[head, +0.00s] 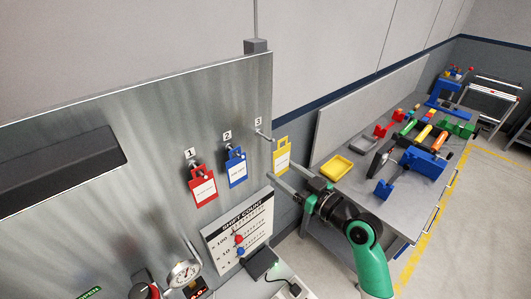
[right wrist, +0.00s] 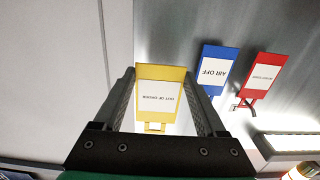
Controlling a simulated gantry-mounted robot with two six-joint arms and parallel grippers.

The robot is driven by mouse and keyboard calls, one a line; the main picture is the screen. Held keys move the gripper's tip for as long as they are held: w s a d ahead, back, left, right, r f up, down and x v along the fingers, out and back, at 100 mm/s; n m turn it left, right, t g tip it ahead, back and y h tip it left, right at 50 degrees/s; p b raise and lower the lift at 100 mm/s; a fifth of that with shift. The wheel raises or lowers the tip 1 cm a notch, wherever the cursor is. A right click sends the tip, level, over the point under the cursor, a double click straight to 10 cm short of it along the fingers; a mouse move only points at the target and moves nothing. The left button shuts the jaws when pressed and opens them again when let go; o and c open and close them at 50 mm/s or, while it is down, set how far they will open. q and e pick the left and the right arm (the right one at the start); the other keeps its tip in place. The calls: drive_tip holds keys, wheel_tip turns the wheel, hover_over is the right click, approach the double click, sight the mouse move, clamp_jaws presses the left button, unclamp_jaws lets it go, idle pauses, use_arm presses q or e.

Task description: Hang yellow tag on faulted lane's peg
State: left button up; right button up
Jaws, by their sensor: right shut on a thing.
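The yellow tag (head: 282,157) is upright, just right of peg 3 (head: 264,136) on the grey metal panel (head: 120,120). A small gap shows between the tag and the peg's tip; the depth between them is hard to tell. My right gripper (head: 284,172) is shut on the yellow tag, which also shows between its two fingers in the right wrist view (right wrist: 160,92). A red tag (head: 203,187) hangs at peg 1 and a blue tag (head: 237,171) at peg 2. Peg 3 is bare. My left gripper is out of view.
A shift count board (head: 240,229) with red and blue markers stands below the tags. A round gauge (head: 184,273) is at lower left. A workbench (head: 400,215) with a yellow tray (head: 336,168) and tools stands at right. The panel's right edge lies beside peg 3.

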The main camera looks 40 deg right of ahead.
drive_tip(key=shift+s, duration=1)
drive_tip(key=shift+w, duration=0.1)
drive_tip(key=shift+w, duration=1.8)
